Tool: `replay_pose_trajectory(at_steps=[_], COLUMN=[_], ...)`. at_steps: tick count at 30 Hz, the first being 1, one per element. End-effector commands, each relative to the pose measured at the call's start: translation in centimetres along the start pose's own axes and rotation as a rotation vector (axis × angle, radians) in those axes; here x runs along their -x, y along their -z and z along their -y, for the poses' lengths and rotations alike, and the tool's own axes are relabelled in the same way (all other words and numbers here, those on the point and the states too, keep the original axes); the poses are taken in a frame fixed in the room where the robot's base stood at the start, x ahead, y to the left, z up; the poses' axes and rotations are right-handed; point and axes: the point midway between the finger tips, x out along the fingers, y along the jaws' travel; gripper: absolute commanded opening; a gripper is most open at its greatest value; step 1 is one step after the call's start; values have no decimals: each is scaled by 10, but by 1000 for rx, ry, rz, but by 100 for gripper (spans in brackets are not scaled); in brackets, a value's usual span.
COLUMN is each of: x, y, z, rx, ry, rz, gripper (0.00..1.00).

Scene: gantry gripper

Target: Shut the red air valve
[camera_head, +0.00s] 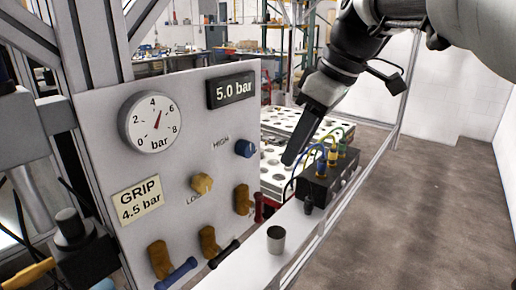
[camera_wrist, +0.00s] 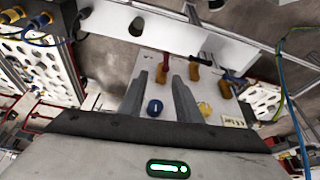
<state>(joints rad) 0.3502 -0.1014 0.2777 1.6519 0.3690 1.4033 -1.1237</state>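The red air valve is the rightmost of the brass valves low on the panel in the head view. Its brass body (camera_head: 243,199) has a red handle (camera_head: 259,207) standing nearly upright, while the blue handle (camera_head: 177,273) and black handle (camera_head: 224,254) slant.
The panel (camera_head: 185,135) also carries a gauge, a 5.0 bar display (camera_head: 231,90) and a yellow knob (camera_head: 202,183). A grey cup (camera_head: 276,239) stands on the white ledge before it. A black block with hoses (camera_head: 327,182) stands to the right.

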Motion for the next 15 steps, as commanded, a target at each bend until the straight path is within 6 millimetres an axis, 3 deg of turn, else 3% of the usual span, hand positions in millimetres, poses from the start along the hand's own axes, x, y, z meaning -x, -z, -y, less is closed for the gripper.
replay_pose_trajectory(at_steps=[5, 15], x=[-9, -77], y=[11, 10], z=[12, 15], rx=[77, 72], ry=[47, 47], rz=[-8, -5], gripper=[31, 31])
